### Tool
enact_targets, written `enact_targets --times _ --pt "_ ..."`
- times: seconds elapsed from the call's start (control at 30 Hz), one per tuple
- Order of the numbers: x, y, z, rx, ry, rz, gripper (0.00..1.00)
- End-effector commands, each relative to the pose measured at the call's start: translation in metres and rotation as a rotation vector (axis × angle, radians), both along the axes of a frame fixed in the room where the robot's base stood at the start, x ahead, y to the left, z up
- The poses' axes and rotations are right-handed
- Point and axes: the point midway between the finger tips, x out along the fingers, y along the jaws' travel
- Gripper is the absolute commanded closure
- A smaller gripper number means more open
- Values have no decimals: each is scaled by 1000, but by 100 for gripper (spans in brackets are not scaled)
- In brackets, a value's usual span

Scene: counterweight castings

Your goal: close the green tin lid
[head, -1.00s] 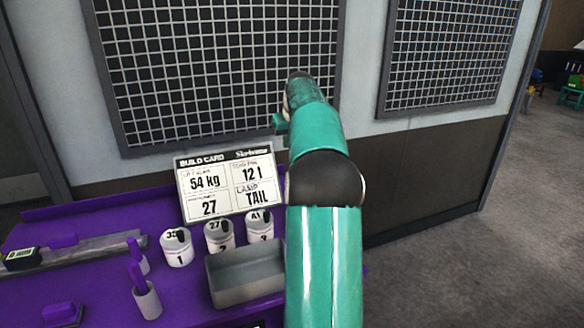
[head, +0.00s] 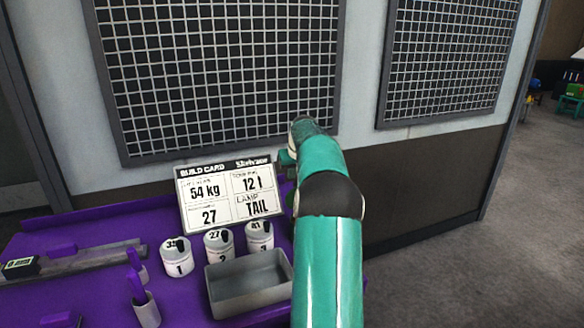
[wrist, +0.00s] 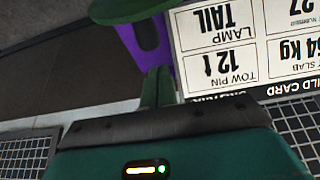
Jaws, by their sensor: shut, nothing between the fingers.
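A dark green rounded thing (wrist: 130,9) is cut off by the top edge of the wrist view. It may be the green tin lid, but too little shows to tell its angle. My gripper (wrist: 159,72) is shut and empty in the wrist view, its green fingers together below that green thing, with a gap in the picture between them. In the head view my teal arm hides most of the gripper, and no green tin can be made out there.
The purple bench (head: 90,225) holds a build card (head: 229,192), a grey tray (head: 248,284) and numbered white cups (head: 177,257). A grey holder (head: 146,312) stands at the front. A mesh panel (head: 220,70) hangs on the wall behind. Open floor (head: 450,260) lies to the right.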

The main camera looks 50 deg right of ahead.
Motion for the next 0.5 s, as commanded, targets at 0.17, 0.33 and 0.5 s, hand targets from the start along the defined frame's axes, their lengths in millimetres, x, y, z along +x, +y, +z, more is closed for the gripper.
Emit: enact_targets --times 0.17,0.33,0.5 --pt "-14 8 -2 1 1 -1 100" --pt "-20 12 -3 1 1 0 100" --pt "-21 13 -4 1 0 0 100"
